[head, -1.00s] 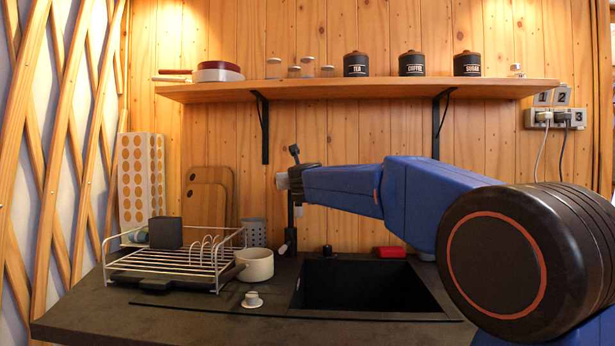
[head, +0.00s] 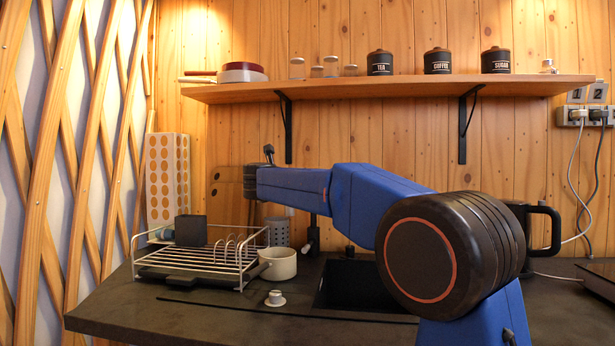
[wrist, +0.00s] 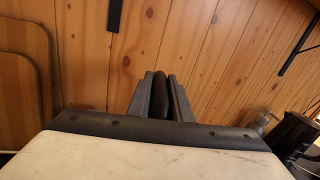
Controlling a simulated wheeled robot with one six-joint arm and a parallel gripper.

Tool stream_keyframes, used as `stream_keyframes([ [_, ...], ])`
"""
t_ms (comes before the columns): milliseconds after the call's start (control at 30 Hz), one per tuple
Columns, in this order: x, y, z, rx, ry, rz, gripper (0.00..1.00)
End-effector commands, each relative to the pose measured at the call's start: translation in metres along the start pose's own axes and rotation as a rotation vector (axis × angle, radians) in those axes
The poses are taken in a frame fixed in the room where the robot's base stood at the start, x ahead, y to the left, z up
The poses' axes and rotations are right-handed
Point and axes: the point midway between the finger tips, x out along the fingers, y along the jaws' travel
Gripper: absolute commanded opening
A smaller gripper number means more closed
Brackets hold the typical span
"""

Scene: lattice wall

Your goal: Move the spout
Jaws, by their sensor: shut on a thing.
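In the wrist view, a dark rounded bar, which I take to be the spout (wrist: 160,95), stands between the two grey fingers of my gripper (wrist: 160,80). The fingers are closed on its sides. In the head view, the dark upright base of the tap (head: 313,236) rises behind the sink. My arm hides the tap's upper part and most of the spout. My gripper itself is hidden in the head view, behind the end of my blue arm, left of the tap base and above the dish rack's right end.
A wire dish rack (head: 205,262), a white cup (head: 279,264) and a small white-and-grey piece (head: 275,299) are on the dark counter (head: 190,320). The black sink (head: 355,287) lies partly behind my arm. A shelf (head: 370,87) with jars hangs above. A black kettle (head: 545,225) stands at right.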

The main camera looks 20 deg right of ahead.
Motion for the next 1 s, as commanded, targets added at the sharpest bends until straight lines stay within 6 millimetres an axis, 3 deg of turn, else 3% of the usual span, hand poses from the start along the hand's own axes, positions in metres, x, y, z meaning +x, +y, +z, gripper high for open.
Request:
stream_keyframes([
  [300,0.0004,0.013,0.0029,0.001,0.01,-0.108,0.0],
  [867,-0.0006,0.0142,0.0027,0.001,0.014,-0.136,0.0],
  [900,-0.0006,0.0143,0.0027,0.001,0.014,-0.136,0.23],
  [967,-0.0006,0.0142,0.0026,0.001,0.014,-0.136,0.36],
  [1000,-0.0005,0.0142,0.0025,0.001,0.014,-0.136,0.36],
])
